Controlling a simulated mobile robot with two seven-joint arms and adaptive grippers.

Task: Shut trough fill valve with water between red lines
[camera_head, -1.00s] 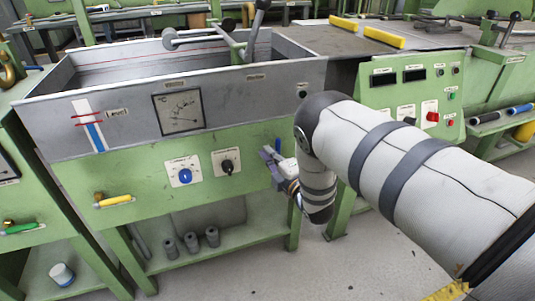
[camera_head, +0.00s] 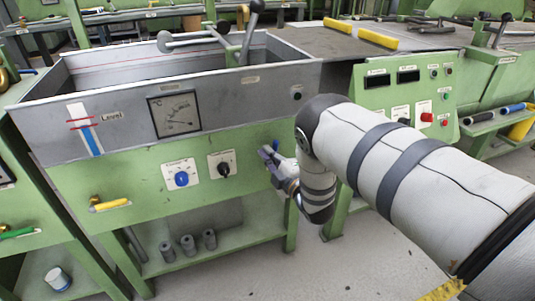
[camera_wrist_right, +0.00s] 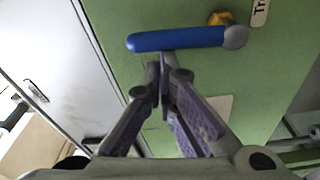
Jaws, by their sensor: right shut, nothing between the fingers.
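The trough (camera_head: 180,80) is a grey metal tank on a green frame. Its level gauge (camera_head: 85,126) has a white strip with two red lines and a blue water column, whose top is near the lower red line; exactly where is too small to tell. The fill valve's blue handle (camera_wrist_right: 180,39) lies crosswise in the wrist view, with a brass stem and a partly cut-off label. It shows small in the head view (camera_head: 276,145). My right gripper (camera_wrist_right: 165,65) is shut and empty, its fingertips close to the handle's underside; contact is unclear. My left gripper is not in view.
A blue knob (camera_head: 182,179) and a black knob (camera_head: 225,168) sit on the green front panel. A yellow-handled valve (camera_head: 110,204) is at its left. A dial gauge (camera_head: 174,114) is on the trough wall. A control panel (camera_head: 410,95) stands at the right.

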